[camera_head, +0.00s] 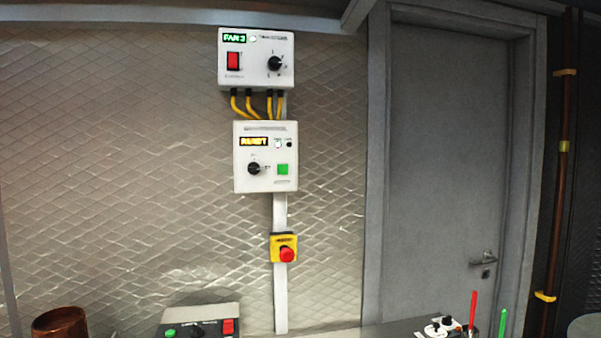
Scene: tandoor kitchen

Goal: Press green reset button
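My gripper is not in view. Nothing covers the green button. A second, round green button (170,332) is on a grey box (205,315) at the bottom edge.
An upper white box (255,75) has a red switch (233,61), a knob and yellow cables. A red emergency button (286,254) is below. A copper pot (60,322) stands bottom left; small items stand bottom right. A grey door (450,150) is at right.

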